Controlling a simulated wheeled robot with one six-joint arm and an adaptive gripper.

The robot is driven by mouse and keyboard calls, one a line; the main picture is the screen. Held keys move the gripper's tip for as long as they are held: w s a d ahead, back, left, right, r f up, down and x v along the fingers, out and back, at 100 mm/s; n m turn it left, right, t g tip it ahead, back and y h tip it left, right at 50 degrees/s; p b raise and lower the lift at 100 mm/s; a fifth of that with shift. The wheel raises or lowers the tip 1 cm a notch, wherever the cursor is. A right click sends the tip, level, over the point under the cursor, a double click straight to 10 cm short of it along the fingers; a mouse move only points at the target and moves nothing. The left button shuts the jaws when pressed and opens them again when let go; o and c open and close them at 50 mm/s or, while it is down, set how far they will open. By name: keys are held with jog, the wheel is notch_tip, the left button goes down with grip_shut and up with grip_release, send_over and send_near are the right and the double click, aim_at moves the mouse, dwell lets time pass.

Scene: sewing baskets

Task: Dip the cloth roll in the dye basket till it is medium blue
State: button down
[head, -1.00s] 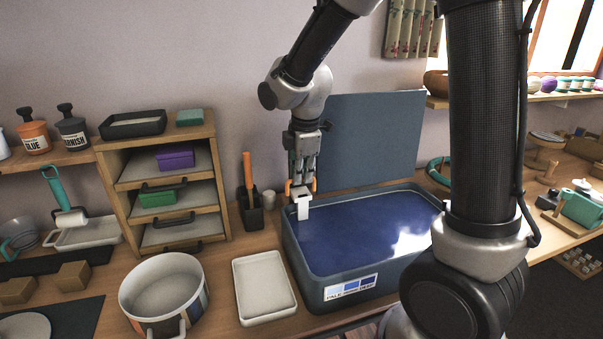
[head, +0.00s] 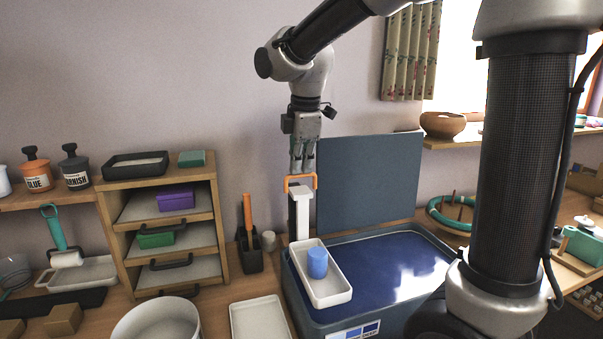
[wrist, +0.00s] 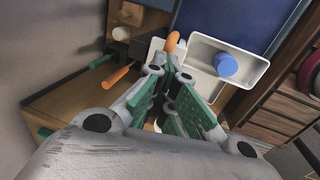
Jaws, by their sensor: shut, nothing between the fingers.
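The cloth roll (head: 317,262) is a short, plain blue cylinder standing upright in a white tray-shaped dipper (head: 331,293); it also shows in the wrist view (wrist: 226,65). The dipper has a tall post topped by an orange handle (head: 300,181). My gripper (head: 301,172) is shut, pointing down, with its fingertips at this handle. The dipper hangs above the left part of the dye basket (head: 386,317), clear of the dark blue dye (head: 395,265). The basket's grey-blue lid (head: 370,185) stands open behind. The basket's front label is partly cut off.
A white tray (head: 262,318) and a white pot (head: 160,322) stand left of the basket. A wooden drawer unit (head: 165,270) and a dark holder (head: 249,260) with an orange-handled tool stand behind them. A wooden bowl (head: 442,124) sits on the right shelf.

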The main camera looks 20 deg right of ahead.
jog(key=shift+f, duration=0.1)
jog(key=c, duration=1.5)
grip_release()
jog(key=v, duration=1.2)
